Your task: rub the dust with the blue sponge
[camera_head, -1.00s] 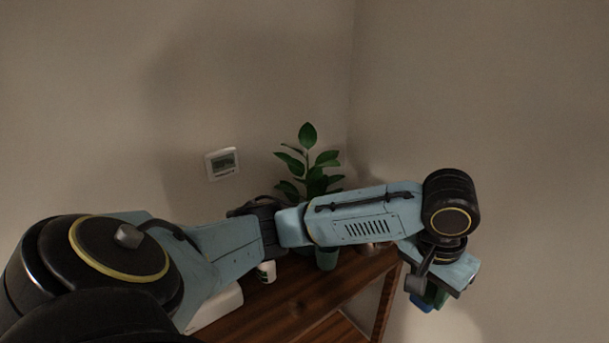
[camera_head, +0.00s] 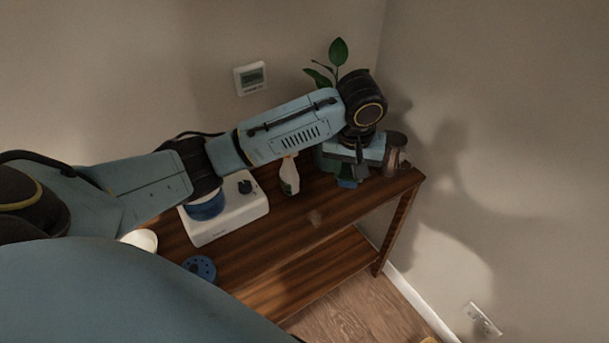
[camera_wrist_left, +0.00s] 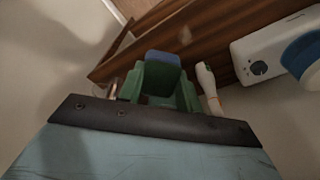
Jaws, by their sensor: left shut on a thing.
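The blue sponge (camera_wrist_left: 163,57) is held between the green fingers of my left gripper (camera_wrist_left: 160,80) in the wrist view. In the head view the left gripper (camera_head: 351,172) is over the back right part of the wooden table, with a bit of the sponge (camera_head: 347,183) showing below it. I cannot tell whether the sponge touches the tabletop. A pale dust patch (camera_head: 316,217) lies on the bare wood, nearer the front edge and left of the gripper. It also shows faintly in the wrist view (camera_wrist_left: 184,35). My right gripper is out of view.
The wooden table (camera_head: 270,245) has a white appliance with a dial (camera_head: 228,215), a white spray bottle (camera_head: 290,177), a blue disc (camera_head: 200,268) and a dark jar (camera_head: 394,150). A plant (camera_head: 339,54) stands behind my wrist. The wood around the dust is clear.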

